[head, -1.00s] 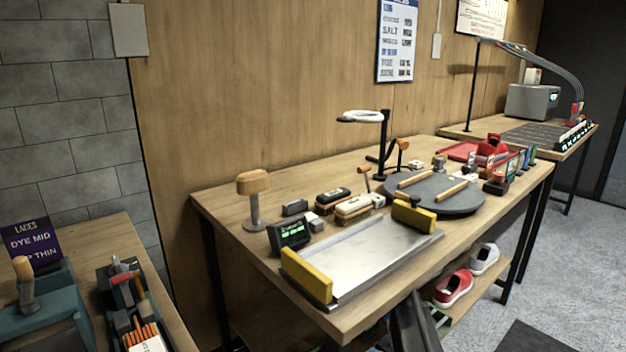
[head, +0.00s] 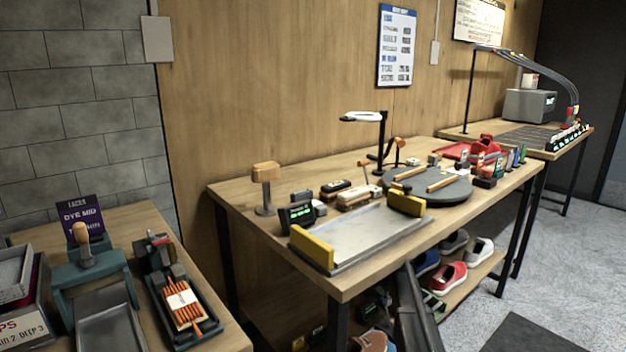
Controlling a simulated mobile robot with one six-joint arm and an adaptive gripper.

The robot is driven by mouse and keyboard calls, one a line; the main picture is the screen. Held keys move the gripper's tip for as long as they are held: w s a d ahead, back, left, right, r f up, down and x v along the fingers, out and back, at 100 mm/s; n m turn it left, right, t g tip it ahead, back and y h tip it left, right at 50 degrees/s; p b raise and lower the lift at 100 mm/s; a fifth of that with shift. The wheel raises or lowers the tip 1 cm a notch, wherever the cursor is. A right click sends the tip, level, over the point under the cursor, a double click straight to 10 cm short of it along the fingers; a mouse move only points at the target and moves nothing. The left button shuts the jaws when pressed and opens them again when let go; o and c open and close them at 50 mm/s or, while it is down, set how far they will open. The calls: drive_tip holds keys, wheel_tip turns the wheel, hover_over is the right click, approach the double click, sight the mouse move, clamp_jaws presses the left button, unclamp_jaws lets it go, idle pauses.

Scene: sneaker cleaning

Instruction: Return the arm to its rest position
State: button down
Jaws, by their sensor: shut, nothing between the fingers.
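A dark part of my arm (head: 414,312) rises from the bottom edge of the head view, right of centre. It stands in front of the work table (head: 345,284), near its front edge and over part of the lower shelf. I can make out no fingertips, so my gripper is not in view. No held object shows on the visible part of the arm.
The work table carries a metal tray (head: 362,236) with yellow ends, a round grey turntable (head: 455,192), brushes and a red sneaker (head: 486,144). Several shoes lie on the shelf below. A side table (head: 222,322) stands at left. Grey floor (head: 575,262) is open at right.

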drive_tip(key=s+a+n, duration=0.4)
drive_tip(key=s+n, duration=1)
drive_tip(key=s+a+n, duration=0.4)
drive_tip(key=s+n, duration=1)
wheel_tip(320, 180, up, 36)
drive_tip(key=p, duration=3.6)
drive_tip(key=shift+d, duration=0.15)
